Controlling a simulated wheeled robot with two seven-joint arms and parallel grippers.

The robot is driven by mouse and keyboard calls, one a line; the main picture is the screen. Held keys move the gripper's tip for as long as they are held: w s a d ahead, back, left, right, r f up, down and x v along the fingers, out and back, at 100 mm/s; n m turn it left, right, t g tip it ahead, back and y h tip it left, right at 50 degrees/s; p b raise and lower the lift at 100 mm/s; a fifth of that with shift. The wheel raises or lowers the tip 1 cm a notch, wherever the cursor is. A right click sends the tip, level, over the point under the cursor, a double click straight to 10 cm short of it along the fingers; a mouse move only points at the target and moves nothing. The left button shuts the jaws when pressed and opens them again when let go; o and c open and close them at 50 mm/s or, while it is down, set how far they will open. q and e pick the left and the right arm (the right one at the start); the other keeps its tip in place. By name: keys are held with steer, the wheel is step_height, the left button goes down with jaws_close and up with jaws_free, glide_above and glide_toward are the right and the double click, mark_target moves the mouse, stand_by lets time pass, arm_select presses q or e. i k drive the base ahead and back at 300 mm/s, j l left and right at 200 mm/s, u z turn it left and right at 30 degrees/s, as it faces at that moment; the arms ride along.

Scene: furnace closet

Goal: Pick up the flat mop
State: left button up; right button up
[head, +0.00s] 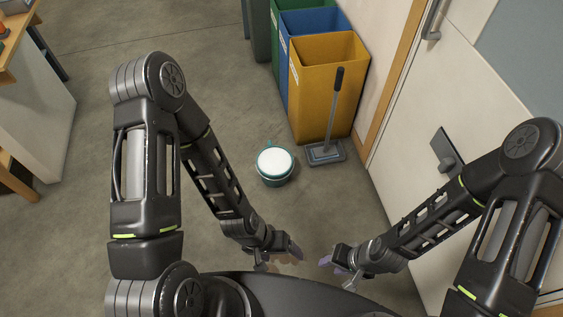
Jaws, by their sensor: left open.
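The flat mop (334,105) stands upright, leaning slightly, in front of the yellow bin. Its thin grey handle has a dark grip at the top, and its flat grey head (325,152) rests on the floor. My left gripper (284,257) is open and empty, low in the head view, nearer to me than the mop and apart from it. My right gripper (337,271) is to its right, also well short of the mop. It appears open, with nothing seen between its fingers.
A teal bucket (275,167) with a white top stands left of the mop head. Yellow (325,80), blue and green bins line the wall behind. A white door (440,100) with a handle is at the right. A workbench (40,110) is at the far left. The floor between is clear.

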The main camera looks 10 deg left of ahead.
mark_target(321, 154)
steer(key=i+z, duration=0.2)
steer(key=z, duration=0.7)
steer(key=i+j+z, duration=0.35)
steer(key=j, duration=0.3)
steer(key=i+j+z, duration=0.35)
steer(key=j, duration=0.4)
steer(key=i+j, duration=0.2)
steer(key=j, duration=0.1)
